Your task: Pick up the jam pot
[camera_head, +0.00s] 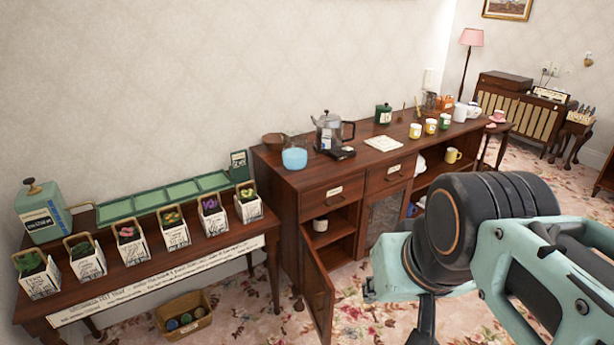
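A small white pot (320,224) with a dark label or band stands inside the open left compartment of the dark wooden sideboard (285,182). It may be the jam pot, but its lettering is too small to read. My arm fills the lower right of the view. A dark part at its end, probably my gripper (424,322), runs off the bottom edge, so its fingertips are not clear. It is in front of the sideboard, to the right of the white pot and apart from it. I see nothing held.
The compartment's door (318,298) swings out toward me. A coffee pot (330,130), a blue bowl (294,158), a green canister (383,114) and several mugs stand on the sideboard. A seed table (160,268) with several packets is at left. Flowered carpet (365,318) lies in front.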

